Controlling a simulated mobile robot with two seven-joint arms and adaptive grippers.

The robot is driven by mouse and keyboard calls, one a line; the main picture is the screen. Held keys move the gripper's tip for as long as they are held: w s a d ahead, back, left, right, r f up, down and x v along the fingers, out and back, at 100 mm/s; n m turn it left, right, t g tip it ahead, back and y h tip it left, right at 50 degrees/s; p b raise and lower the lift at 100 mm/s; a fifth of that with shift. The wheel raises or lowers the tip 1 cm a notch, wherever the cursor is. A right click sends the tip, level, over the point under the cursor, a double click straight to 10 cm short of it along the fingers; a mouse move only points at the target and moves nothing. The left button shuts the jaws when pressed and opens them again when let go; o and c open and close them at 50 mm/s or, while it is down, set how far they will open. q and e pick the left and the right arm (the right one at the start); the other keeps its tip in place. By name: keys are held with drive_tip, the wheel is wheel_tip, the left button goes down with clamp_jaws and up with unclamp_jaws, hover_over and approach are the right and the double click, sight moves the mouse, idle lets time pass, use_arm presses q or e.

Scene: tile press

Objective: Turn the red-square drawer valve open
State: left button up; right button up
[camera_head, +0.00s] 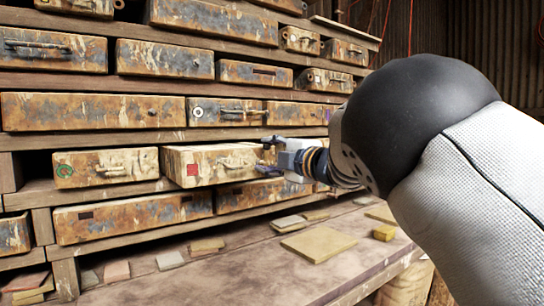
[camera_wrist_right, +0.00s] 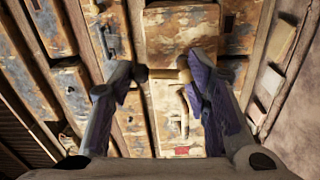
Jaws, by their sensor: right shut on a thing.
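The red-square drawer (camera_head: 218,160) is a worn, rust-stained box that sticks out from the shelf in the head view, with a red square (camera_head: 193,169) at its front left. A pale curved handle (camera_head: 238,163) sits on its front and also shows in the right wrist view (camera_wrist_right: 176,106). The exact part gripped is partly hidden by the fingers. My left gripper is not in view.
A drawer with a green mark (camera_head: 105,168) is left of the red-square drawer. Other rusty drawers (camera_head: 92,110) fill the shelves above and below. Several loose tiles (camera_head: 318,243) lie on the bench, whose front part (camera_head: 235,280) is mostly clear.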

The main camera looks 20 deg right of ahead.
drive_tip(key=shift+a+f+n, duration=0.3)
drive_tip(key=shift+f+n, duration=0.3)
drive_tip(key=shift+f, duration=0.15)
drive_tip(key=o, duration=1.1)
drive_tip(key=shift+r, duration=0.2)
drive_tip(key=shift+r, duration=0.25)
drive_tip(key=shift+s+d+r, duration=0.1)
drive_tip(key=shift+s+d, duration=0.05)
drive_tip(key=v, duration=1.1)
drive_tip(key=shift+s, duration=0.35)
